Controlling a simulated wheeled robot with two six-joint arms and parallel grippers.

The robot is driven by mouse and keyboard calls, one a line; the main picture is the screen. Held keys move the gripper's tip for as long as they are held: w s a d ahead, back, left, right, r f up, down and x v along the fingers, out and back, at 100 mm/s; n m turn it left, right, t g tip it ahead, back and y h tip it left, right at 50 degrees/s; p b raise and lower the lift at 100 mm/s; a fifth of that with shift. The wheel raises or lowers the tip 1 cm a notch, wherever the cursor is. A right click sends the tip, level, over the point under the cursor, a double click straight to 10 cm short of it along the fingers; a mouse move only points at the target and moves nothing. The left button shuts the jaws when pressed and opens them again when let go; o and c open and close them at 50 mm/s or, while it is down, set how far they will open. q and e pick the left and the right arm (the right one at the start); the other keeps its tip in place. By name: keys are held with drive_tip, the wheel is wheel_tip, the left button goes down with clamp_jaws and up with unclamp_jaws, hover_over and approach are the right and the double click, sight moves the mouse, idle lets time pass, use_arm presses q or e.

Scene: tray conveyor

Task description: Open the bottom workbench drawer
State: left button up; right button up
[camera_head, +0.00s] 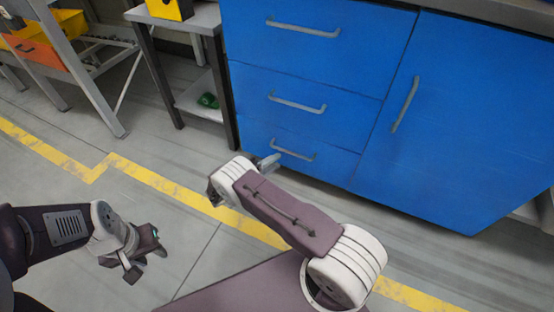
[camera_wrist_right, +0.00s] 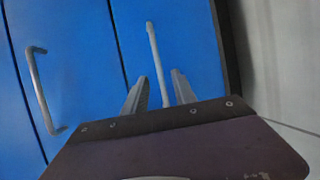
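The blue workbench (camera_head: 310,90) has a column of drawers, all looking shut. The bottom drawer (camera_head: 330,158) has a grey bar handle (camera_head: 293,153) just above the floor. My right gripper (camera_head: 268,163) is at the left end of this handle. In the right wrist view, the bottom handle (camera_wrist_right: 154,50) runs between the two fingers of my right gripper (camera_wrist_right: 160,92), which stand apart with gaps on both sides. The handle's near end is hidden. My left gripper (camera_head: 146,258) hangs over the floor at lower left, its fingers apart and empty.
The middle drawer handle (camera_head: 297,103) and top drawer handle (camera_head: 302,27) are above. A blue cabinet door (camera_head: 460,120) is to the right. A grey side table (camera_head: 182,60) with a green item (camera_head: 208,100) on its shelf stands left of the workbench. The floor in front is clear.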

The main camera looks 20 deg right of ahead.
sight(291, 153)
drive_tip(key=b+x, duration=0.4)
drive_tip(key=x, duration=0.5)
drive_tip(key=shift+s+d+r+b, duration=0.1)
drive_tip(key=shift+b, duration=0.25)
clamp_jaws()
idle(0.9)
